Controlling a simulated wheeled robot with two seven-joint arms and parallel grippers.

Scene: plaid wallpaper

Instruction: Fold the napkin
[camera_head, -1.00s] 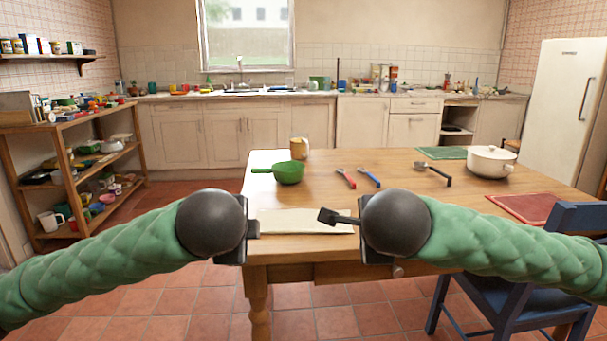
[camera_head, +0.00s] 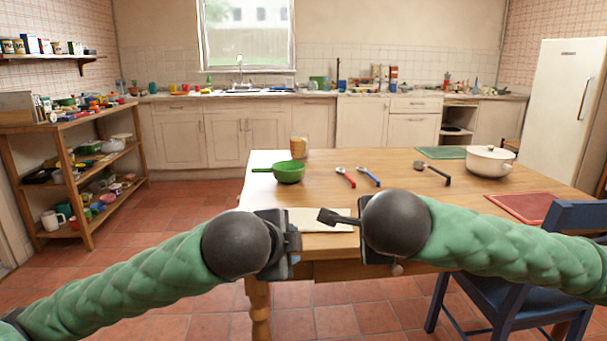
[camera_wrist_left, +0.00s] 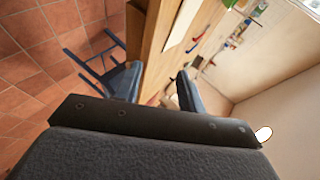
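The napkin (camera_head: 306,218) is a pale cream cloth lying flat at the near left edge of the wooden table. Its left part is hidden behind my left gripper. It also shows as a pale strip in the left wrist view (camera_wrist_left: 182,24). My left gripper (camera_head: 293,241) is at the table's near edge, in front of the napkin's left part.
On the table (camera_head: 400,205) are a green pan (camera_head: 289,173), red and blue-handled utensils (camera_head: 345,178), a ladle (camera_head: 434,172), a white pot (camera_head: 490,160) and a red mat (camera_head: 522,207). A blue chair (camera_head: 560,250) stands at the near right.

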